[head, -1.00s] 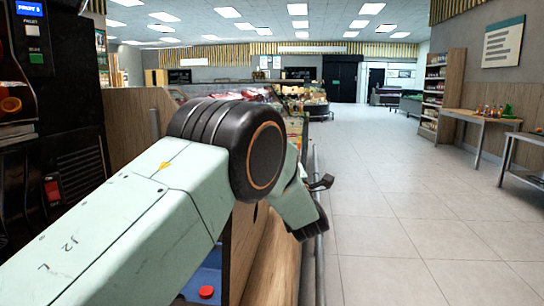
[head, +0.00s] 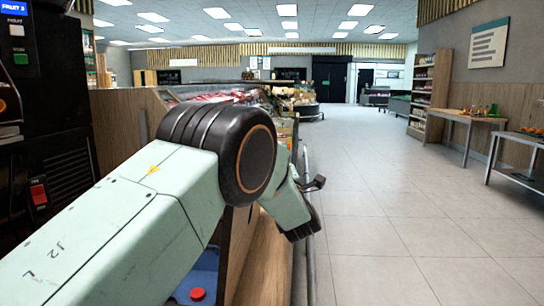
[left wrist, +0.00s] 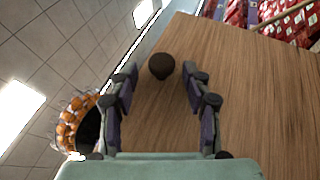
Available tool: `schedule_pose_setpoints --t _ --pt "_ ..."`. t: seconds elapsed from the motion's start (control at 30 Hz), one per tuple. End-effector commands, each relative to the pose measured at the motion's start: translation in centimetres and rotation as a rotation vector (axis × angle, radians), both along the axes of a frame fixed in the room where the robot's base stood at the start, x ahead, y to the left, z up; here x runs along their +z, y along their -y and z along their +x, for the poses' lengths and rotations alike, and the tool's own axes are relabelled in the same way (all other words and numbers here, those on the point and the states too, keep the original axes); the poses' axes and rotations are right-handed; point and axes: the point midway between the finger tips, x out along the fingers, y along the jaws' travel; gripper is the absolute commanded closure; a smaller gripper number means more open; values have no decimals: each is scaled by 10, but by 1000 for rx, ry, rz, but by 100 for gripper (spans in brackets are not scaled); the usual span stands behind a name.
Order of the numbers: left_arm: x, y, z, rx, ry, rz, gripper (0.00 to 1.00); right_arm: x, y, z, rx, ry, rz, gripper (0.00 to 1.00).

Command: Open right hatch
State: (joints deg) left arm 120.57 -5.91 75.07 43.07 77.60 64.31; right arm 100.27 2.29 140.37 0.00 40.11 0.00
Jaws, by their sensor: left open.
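A wooden panel (left wrist: 240,110) with a dark round knob (left wrist: 162,66) fills the middle and right of the left wrist view; it looks like the hatch. My left gripper (left wrist: 160,88) is open, with its fingers on either side of the knob in that view. I cannot tell whether they touch it. In the head view my left gripper (head: 304,208) is partly hidden behind my arm, beside wooden boards (head: 268,262) of the counter. The knob does not show in the head view. My right gripper is in neither view.
A black juicer machine (head: 45,130) stands at the left. A blue compartment with a red button (head: 197,294) lies below my arm. A metal rail (head: 309,255) runs along the counter. The tiled floor (head: 400,230) at right is clear. Tables (head: 468,118) stand along the right wall.

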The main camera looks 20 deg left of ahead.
Motion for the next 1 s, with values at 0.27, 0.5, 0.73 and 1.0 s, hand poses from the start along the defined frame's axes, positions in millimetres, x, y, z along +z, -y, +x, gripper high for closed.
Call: schedule_pose_setpoints --t 0.27,0.5,0.73,1.0 --pt "-10 15 -16 -2 -3 1 51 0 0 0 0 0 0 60" --pt "-29 45 -52 -4 -3 2 51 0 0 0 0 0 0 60" --pt "-42 65 -77 -3 0 2 51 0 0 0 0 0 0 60" --pt "-47 71 -86 0 1 0 51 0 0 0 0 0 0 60"
